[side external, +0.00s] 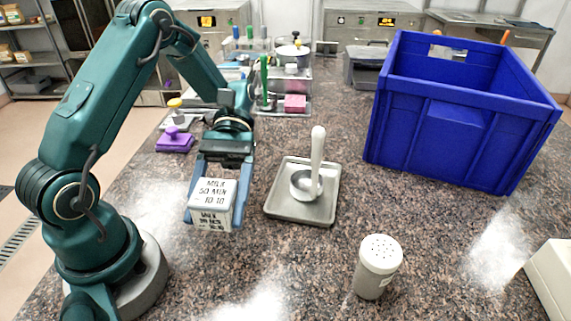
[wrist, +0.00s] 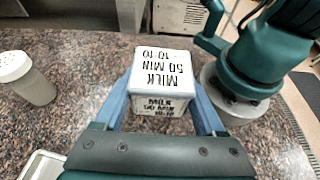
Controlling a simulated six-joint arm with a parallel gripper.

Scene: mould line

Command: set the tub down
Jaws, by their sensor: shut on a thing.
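The tub (side external: 211,202) is a small white box with a lid, lettered "MILK 50 MIN 10-10" on its top and side. In the side view it is at the left of the worktop, near my arm's base. My gripper (side external: 215,208) is shut on it, with a blue finger along each side. The wrist view also shows the tub (wrist: 160,80) upright between the fingers of my gripper (wrist: 160,100). I cannot tell whether its underside touches the worktop, because its base and the fingertips hide the contact.
A metal tray (side external: 302,212) with a ladle-like tool (side external: 317,160) lies right of the tub. A shaker (side external: 377,267) stands at the front. A blue crate (side external: 440,130) fills the back right. Speckled worktop is clear in front of the tub.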

